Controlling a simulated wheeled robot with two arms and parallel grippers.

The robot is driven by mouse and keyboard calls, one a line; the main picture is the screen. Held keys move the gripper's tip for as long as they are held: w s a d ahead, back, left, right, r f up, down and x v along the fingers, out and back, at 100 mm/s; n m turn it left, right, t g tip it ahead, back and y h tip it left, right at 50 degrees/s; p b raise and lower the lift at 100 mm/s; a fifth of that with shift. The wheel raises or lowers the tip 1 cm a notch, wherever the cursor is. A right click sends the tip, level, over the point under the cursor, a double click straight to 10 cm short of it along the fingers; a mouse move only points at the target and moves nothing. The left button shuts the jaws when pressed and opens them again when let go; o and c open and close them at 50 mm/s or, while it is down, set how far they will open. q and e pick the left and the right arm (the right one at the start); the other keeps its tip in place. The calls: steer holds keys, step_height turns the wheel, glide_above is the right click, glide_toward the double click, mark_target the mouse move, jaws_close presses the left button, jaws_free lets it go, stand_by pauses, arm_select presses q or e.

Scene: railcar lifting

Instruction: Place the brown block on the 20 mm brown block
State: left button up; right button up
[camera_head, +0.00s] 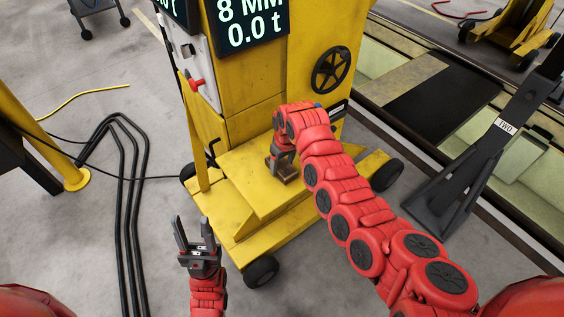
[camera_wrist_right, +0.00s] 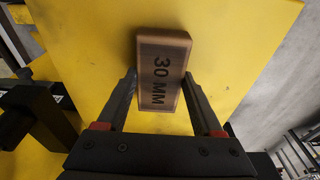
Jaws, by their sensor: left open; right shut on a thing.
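A brown block (camera_wrist_right: 162,70) marked "30 MM" is between the fingers of my right gripper (camera_wrist_right: 165,95), which is shut on it. In the head view the brown block (camera_head: 288,176) shows at the tip of my right gripper (camera_head: 282,162), low over the yellow platform of the lifting jack. I cannot tell whether it touches anything below. No separate 20 mm brown block can be made out. My left gripper (camera_head: 195,232) is open and empty, over the floor in front of the jack's left side.
Black cables (camera_head: 122,190) lie at left. A dark stand (camera_head: 470,185) is at right.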

steer(key=shift+f, duration=0.1)
steer(key=o, duration=1.5)
steer(key=shift+c, duration=0.2)
